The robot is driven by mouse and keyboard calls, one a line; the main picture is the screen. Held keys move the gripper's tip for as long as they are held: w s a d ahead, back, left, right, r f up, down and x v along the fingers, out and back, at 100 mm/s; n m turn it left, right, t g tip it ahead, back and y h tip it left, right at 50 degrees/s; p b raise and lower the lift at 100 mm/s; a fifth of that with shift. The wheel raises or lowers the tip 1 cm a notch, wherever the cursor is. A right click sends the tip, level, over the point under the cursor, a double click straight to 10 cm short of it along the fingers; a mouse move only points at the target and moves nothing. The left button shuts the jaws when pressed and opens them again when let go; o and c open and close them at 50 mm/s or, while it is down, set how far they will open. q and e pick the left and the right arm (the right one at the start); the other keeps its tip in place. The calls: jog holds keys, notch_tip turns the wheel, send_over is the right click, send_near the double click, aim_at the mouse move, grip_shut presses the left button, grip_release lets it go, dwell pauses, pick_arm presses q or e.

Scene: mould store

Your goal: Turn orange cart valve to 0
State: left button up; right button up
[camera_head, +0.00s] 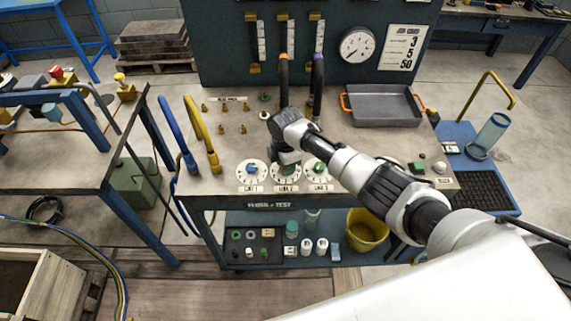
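The cart (345,185) has a row of three white dials along its front edge. An orange-banded hose (284,75) stands upright behind this dial. My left gripper is not in view.
A purple-banded hose (318,85) stands beside the orange one. A grey tray (383,106) with orange handles is at the cart's back right. Yellow and blue handles (199,130) rise at the left. A lower shelf holds bottles and a yellow bucket (366,231).

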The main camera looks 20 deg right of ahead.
jog(key=shift+r+n, duration=0.1)
jog(key=shift+n, duration=0.5)
jog(key=shift+w, duration=0.1)
jog(key=o, duration=0.9)
notch_tip(320, 180, up, 11)
jog(key=shift+f+b, duration=0.1)
jog(key=shift+b, duration=0.5)
